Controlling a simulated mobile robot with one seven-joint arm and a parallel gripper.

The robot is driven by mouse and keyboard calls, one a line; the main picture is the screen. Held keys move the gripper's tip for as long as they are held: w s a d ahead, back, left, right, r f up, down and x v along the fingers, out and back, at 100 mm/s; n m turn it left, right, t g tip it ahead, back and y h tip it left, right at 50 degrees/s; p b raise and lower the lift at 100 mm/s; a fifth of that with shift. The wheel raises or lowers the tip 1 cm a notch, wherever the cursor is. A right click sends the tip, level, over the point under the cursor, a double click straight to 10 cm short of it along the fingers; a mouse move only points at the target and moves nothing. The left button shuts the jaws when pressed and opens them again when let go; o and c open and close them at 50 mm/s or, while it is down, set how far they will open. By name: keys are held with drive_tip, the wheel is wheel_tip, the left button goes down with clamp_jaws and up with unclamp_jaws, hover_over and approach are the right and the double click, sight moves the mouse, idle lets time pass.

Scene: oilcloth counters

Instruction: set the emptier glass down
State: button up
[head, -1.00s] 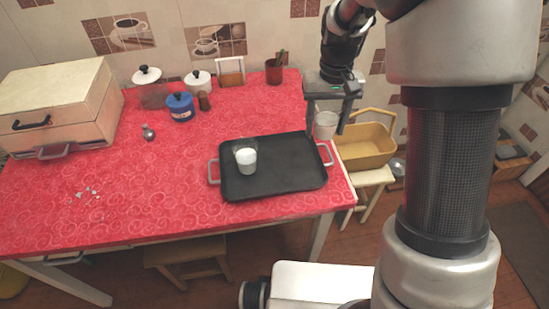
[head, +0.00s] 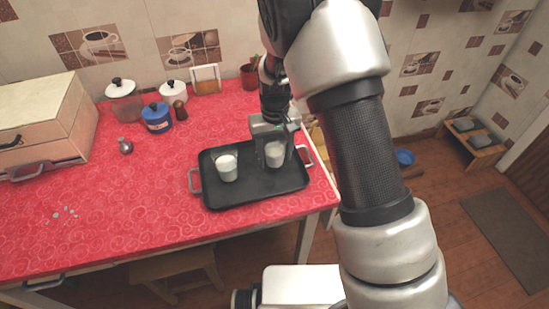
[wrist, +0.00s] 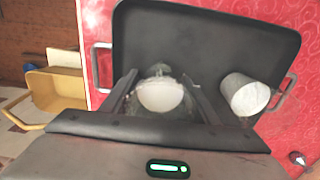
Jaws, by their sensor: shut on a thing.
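My gripper (head: 274,145) is shut on a clear glass (head: 274,155) with white contents, over the right part of the black tray (head: 240,197). The held glass is upright between the fingers in the wrist view (wrist: 160,97). I cannot tell whether its base touches the tray. The other glass (head: 227,168), also with white contents, stands on the tray to the left, apart from the held one. In the wrist view this other glass (wrist: 243,96) is to the right. The fingers partly hide the held glass, and I cannot compare the fill levels surely.
The tray has grey handles and lies near the front right of the red counter (head: 120,215). A blue pot (head: 157,118), white-lidded jars and a pale box (head: 45,120) stand further left. A yellow basket (wrist: 52,90) is beside the counter.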

drive_tip(key=shift+f, duration=0.7)
drive_tip(key=shift+f, duration=0.1)
drive_tip(key=o, duration=1.3)
drive_tip(key=s+d+r+t+p, duration=0.1)
drive_tip(key=s+d+r+p, duration=0.15)
drive_tip(key=r, duration=1.75)
drive_tip(key=s+d+r+m+t, duration=0.1)
drive_tip(key=s+d+r, duration=0.4)
drive_tip(key=s, duration=0.5)
drive_tip(key=s+d+r+m+t, duration=0.2)
drive_tip(key=s+d+r, duration=0.4)
drive_tip(key=s, duration=0.4)
drive_tip(key=shift+s+d+r+t+b, duration=0.3)
drive_tip(key=shift+t, duration=0.5)
